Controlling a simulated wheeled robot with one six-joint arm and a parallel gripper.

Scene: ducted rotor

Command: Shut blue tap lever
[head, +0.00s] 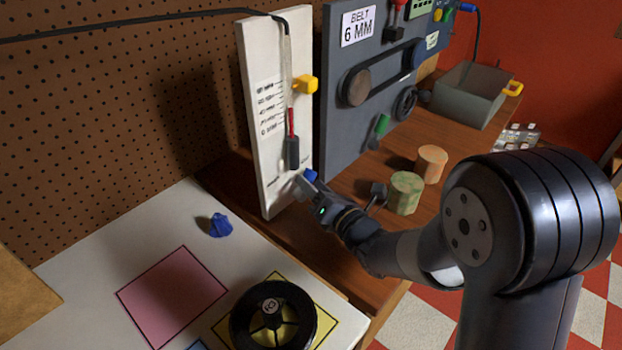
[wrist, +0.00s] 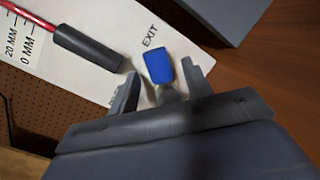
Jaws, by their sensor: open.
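The blue tap lever (wrist: 158,67) is a small blue block by the word EXIT near the bottom of a white panel (head: 262,110). It also shows in the head view (head: 311,175), partly hidden by my gripper (head: 309,187). In the wrist view the fingers of my gripper (wrist: 162,74) are open, one on each side of the lever. Gaps show beside it, and I cannot tell whether either finger touches it. A pale stem under the lever is partly seen between the fingers.
A dark weight (head: 292,152) on a red rod hangs before the panel, beside the left finger. A yellow lever (head: 305,85) sits higher. The grey belt board (head: 350,140) stands right. Green (head: 404,193) and orange (head: 431,163) cylinders stand near my arm. A black ducted rotor (head: 272,318) lies front.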

